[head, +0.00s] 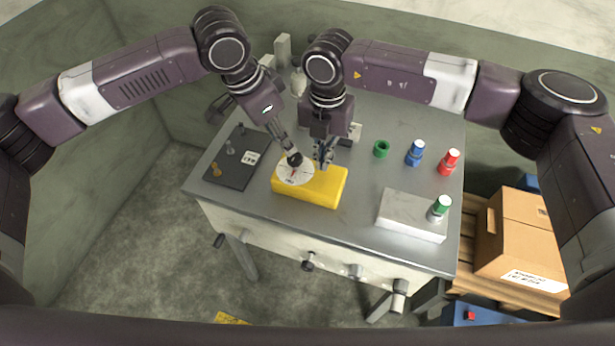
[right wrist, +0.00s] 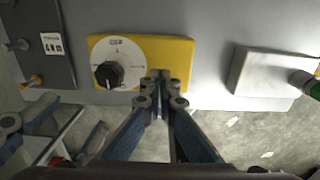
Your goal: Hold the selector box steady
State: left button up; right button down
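The yellow selector box (head: 322,190) lies on the grey workbench, with a white dial and a black knob (head: 295,159) on its left part. The box also shows in the right wrist view (right wrist: 180,52), with the knob (right wrist: 109,74) in plain sight there. My left gripper (head: 289,150) points down at the knob; I cannot tell whether it touches it or how its fingers stand. My right gripper (head: 323,160) is over the middle of the box. In the right wrist view its fingertips (right wrist: 160,85) are close together at the box, with none of it visibly between them.
A dark mat (head: 232,170) with small parts and a label lies left of the box. A grey block (head: 405,218) with a green-topped piece (head: 440,206) stands right. Behind are a green ring (head: 381,149), a blue piece (head: 415,153) and a red piece (head: 449,162).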

aim_at(322, 177)
jog(key=shift+f, duration=0.45)
jog(key=shift+f, duration=0.55)
jog(key=shift+f, duration=0.25)
jog(key=shift+f, duration=0.75)
jog(key=shift+f, duration=0.1)
dwell(0.3)
